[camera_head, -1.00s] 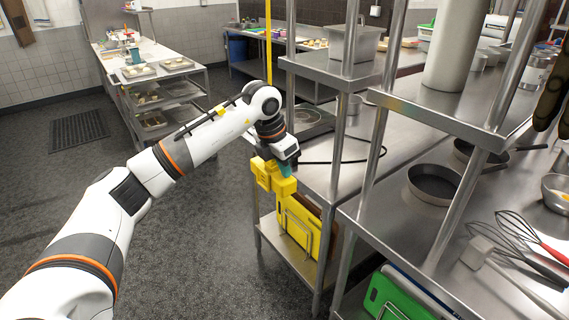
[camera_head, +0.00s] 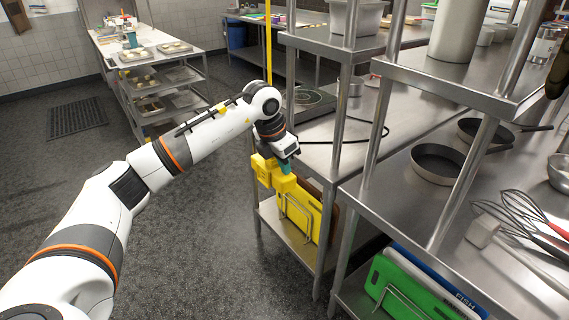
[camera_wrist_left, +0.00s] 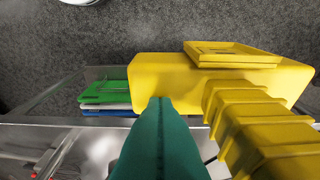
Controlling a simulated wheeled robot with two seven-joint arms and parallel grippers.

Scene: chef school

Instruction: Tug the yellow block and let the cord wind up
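The yellow block (camera_head: 283,183) is at my left gripper (camera_head: 284,167), beside the corner of the steel table, above the dark floor. A yellow cord (camera_head: 268,45) runs down from the top of the picture toward it. In the left wrist view the block (camera_wrist_left: 165,75) fills the centre right, with a ribbed yellow part in front of it at the right. The teal finger of my left gripper (camera_wrist_left: 163,100) overlaps the block's near face. Only one finger shape shows clearly; the other seems hidden. The left gripper appears shut on the block. My right gripper is not in view.
A steel table with shelf posts (camera_head: 340,130) stands right of my left arm. Yellow boards (camera_head: 303,213) and green boards (camera_head: 400,285) stand in racks below. Pans (camera_head: 437,163) and whisks lie on the right counter. The floor at left is open around a mat (camera_head: 76,117).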

